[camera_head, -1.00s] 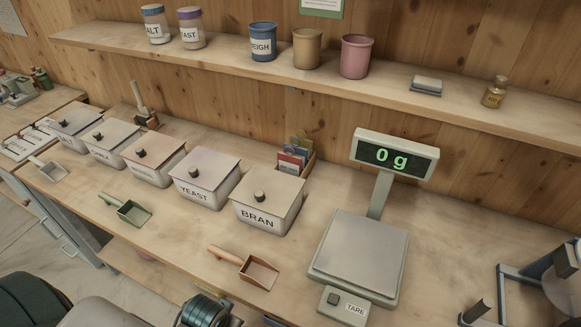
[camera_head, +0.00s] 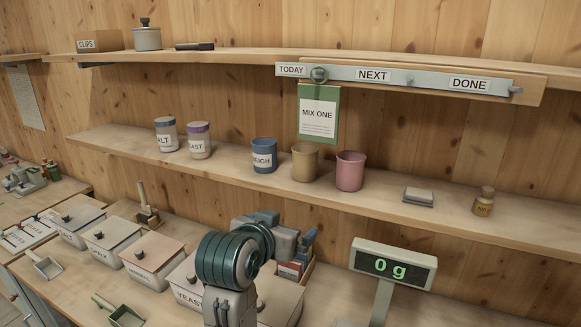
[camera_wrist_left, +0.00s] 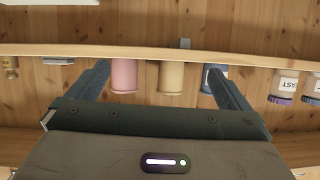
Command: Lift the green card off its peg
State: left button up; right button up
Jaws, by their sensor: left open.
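The green card (camera_head: 318,138) hangs flat against the wall, with a white sheet reading MIX ONE on it. A dark ring at its top is around the peg (camera_head: 319,74) by the TODAY label. My left gripper (camera_head: 300,240) is below the card, over the bench and in front of the lower shelf. In the head view its fingers are partly hidden behind my own wrist. In the left wrist view the two fingers (camera_wrist_left: 158,76) are wide apart with nothing held between them. The card does not show in that view. My right gripper is not in view.
The peg rail (camera_head: 430,80) has NEXT and DONE pegs, both bare. Blue, tan and pink cups (camera_head: 350,172) stand on the lower shelf (camera_head: 450,217) below the card. The scale display (camera_head: 392,265) rises at the right. Lidded bins (camera_head: 152,258) line the bench.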

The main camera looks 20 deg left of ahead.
aim_at(318, 104)
pick_arm(q)
notch_tip(318, 104, up, 20)
jog(key=s+d+t, duration=0.1)
jog(key=d+t, duration=0.2)
jog(key=t, duration=0.1)
jog(key=shift+h, duration=0.4)
jog(key=w+p, duration=0.1)
jog(key=w, duration=0.2)
jog(key=w+p, duration=0.2)
jog(key=w, duration=0.1)
jog(key=w+p, duration=0.1)
jog(key=w, duration=0.2)
jog(key=shift+w+a+r, duration=0.15)
jog(key=shift+r, duration=0.25)
jog(key=shift+w+f+p, duration=0.15)
jog(key=shift+w+p, duration=0.15)
jog(key=shift+w, duration=0.35)
jog(key=c, duration=1)
jog(key=shift+r, duration=0.2)
jog(key=shift+r, duration=0.35)
